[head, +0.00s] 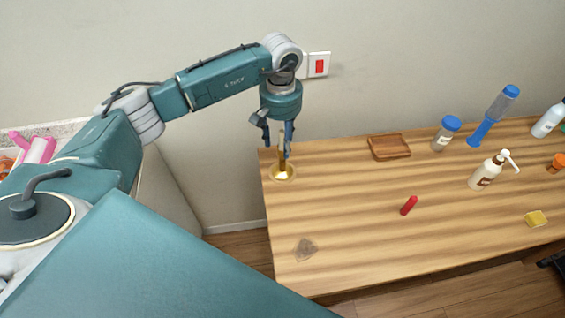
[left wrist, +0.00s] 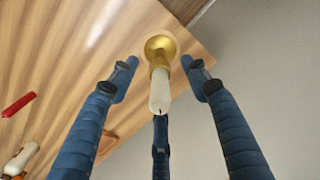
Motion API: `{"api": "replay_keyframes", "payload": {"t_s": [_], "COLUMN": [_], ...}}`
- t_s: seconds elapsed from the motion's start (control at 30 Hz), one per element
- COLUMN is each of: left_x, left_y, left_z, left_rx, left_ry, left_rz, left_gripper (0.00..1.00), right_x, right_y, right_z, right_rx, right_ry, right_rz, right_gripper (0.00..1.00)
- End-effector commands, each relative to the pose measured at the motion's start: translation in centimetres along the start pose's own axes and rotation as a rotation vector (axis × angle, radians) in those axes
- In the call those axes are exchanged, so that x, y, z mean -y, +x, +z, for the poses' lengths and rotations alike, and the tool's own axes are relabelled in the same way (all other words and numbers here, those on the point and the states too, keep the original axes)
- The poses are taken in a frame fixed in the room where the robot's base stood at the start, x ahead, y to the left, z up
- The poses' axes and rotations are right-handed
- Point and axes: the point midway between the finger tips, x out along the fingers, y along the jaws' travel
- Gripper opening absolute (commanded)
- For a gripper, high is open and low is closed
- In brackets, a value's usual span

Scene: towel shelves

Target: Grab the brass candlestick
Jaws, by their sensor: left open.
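The brass candlestick (head: 282,173) stands upright near the left end of the wooden table, its round base on the top. In the left wrist view the candlestick (left wrist: 160,48) holds a white candle (left wrist: 159,92) pointing toward the camera. My left gripper (head: 280,150) points down over it, with fingers around the upper part in the head view. In the left wrist view the blue fingers are spread, with visible gaps to the candle. The left gripper is open and holds nothing. The fingers partly hide the stem in the head view. My right gripper is not recognisable.
A brown wooden tray (head: 389,147) lies to the right at the wall side. The table's left edge (head: 266,215) is close to the candlestick.

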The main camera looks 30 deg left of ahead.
Motion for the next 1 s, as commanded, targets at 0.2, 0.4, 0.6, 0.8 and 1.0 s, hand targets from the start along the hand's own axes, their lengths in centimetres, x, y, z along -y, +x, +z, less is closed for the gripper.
{"api": "replay_keyframes", "payload": {"t_s": [0.2,0.4,0.6,0.8,1.0], "left_x": [-0.3,-0.3,-0.3,-0.3,-0.3], "left_y": [2.7,4.8,5.0,5.0,4.9], "left_z": [-0.2,-0.4,-0.4,-0.4,-0.4], "left_rx": [0.007,0.001,0.000,0.000,0.000], "left_ry": [0.000,0.000,0.001,0.001,0.001], "left_rz": [-0.001,0.001,0.001,0.001,0.001], "left_gripper": [0.47,0.47,0.47,0.11,0.00], "right_x": [-0.1,-0.1,-0.1,-0.1,-0.1], "right_y": [-2.5,-2.8,-2.7,-2.7,-2.7], "right_z": [-0.6,-0.7,-0.7,-0.7,-0.7], "right_rx": [-0.006,-0.007,-0.008,-0.008,-0.008], "right_ry": [0.000,0.000,0.000,0.000,0.000], "right_rz": [0.001,0.001,0.001,0.001,0.000], "right_gripper": [0.40,0.40,0.40,0.40,0.40]}}
